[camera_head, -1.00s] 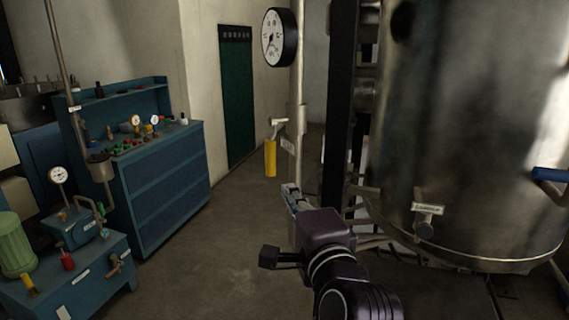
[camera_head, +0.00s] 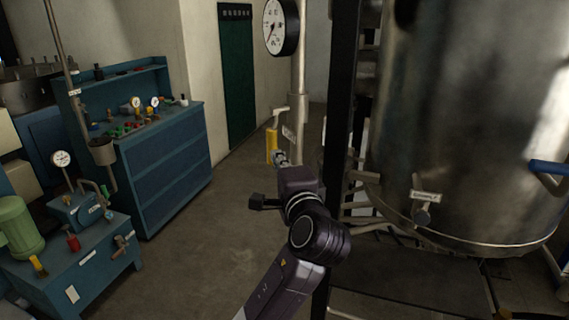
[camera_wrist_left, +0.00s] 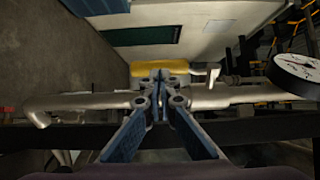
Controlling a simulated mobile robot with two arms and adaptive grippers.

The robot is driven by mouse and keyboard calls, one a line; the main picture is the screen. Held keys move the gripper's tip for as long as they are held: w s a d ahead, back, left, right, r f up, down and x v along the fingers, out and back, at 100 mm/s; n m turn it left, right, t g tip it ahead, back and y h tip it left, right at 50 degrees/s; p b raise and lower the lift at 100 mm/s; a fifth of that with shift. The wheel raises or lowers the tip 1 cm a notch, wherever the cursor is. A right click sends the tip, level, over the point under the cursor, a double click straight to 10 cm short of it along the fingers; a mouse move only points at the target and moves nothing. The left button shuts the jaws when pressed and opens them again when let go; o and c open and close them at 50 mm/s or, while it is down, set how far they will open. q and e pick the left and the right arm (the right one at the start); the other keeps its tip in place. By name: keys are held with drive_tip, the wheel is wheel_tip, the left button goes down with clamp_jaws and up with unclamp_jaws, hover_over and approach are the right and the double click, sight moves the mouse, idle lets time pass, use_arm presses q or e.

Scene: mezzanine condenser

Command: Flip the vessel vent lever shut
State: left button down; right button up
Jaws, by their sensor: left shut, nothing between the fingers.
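The vent lever is a yellow handle (camera_head: 271,144) hanging down from a small valve on a vertical pale pipe (camera_head: 298,100). My left gripper (camera_head: 281,157) is at the lower end of the yellow handle in the head view and covers part of it. In the left wrist view the shut fingers (camera_wrist_left: 160,78) lie in front of the yellow handle (camera_wrist_left: 158,67), over the pipe (camera_wrist_left: 80,101). Nothing shows between the fingers. I cannot tell whether they touch the handle. My right gripper is not in view.
A round gauge (camera_head: 281,27) sits on the pipe above the lever, and also shows in the left wrist view (camera_wrist_left: 297,66). A large steel vessel (camera_head: 460,130) stands at right. A blue cabinet (camera_head: 165,165) and pump bench (camera_head: 95,270) stand at left. Floor between is clear.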

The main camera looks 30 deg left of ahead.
sight(272, 149)
use_arm(q)
drive_tip(key=shift+p+x, duration=0.35)
drive_tip(key=shift+x, duration=1.05)
drive_tip(key=shift+f, duration=0.1)
drive_tip(key=shift+w+a+b, duration=0.1)
drive_tip(key=shift+a+b, duration=0.1)
drive_tip(key=shift+b, duration=0.55)
